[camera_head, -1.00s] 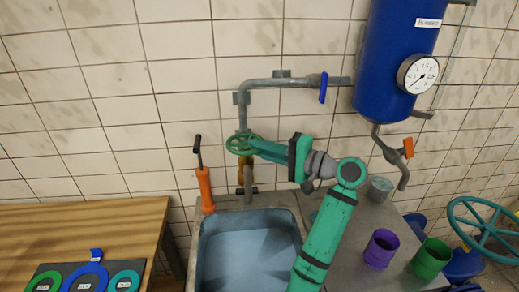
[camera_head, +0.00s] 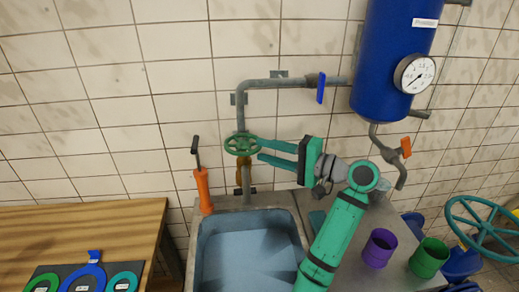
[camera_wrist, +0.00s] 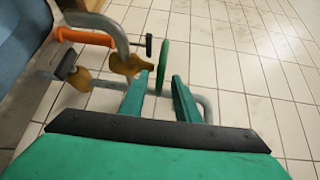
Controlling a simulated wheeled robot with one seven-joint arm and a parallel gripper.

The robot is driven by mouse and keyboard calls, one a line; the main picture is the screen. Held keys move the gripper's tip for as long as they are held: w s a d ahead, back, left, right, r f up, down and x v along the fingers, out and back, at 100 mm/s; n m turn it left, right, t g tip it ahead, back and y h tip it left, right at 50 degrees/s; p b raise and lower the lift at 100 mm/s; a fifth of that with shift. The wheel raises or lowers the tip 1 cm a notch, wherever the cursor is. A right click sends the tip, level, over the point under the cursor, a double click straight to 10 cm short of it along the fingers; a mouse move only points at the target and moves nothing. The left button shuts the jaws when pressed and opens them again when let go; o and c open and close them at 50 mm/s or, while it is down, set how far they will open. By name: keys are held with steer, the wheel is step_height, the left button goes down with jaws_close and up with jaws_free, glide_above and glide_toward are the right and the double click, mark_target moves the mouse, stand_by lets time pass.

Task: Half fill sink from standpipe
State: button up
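The green handwheel (camera_head: 243,146) sits on the standpipe (camera_head: 241,115) behind the sink; its brass valve body (camera_wrist: 130,65) shows in the wrist view. My gripper (camera_head: 262,150) is just right of the wheel, its two fingers apart and pointing at it. In the wrist view the wheel (camera_wrist: 163,68) appears edge-on between and beyond the open fingertips (camera_wrist: 160,75). The sink (camera_head: 199,262) has a bluish, water-like surface inside; I cannot tell its exact level. The grey spout (camera_wrist: 115,30) curves toward the sink, and no stream is clearly visible.
An orange-handled tool (camera_head: 203,190) stands left of the standpipe. A blue-handled valve (camera_head: 321,88) and blue tank (camera_head: 385,60) with a gauge are above right. Purple (camera_head: 379,249) and green (camera_head: 429,258) cups stand on the counter, right of my arm. A wooden table (camera_head: 90,225) is left.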

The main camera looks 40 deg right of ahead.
steer(key=v, duration=0.7)
steer(key=shift+s, duration=0.35)
steer(key=shift+d, duration=0.1)
stand_by(0.4)
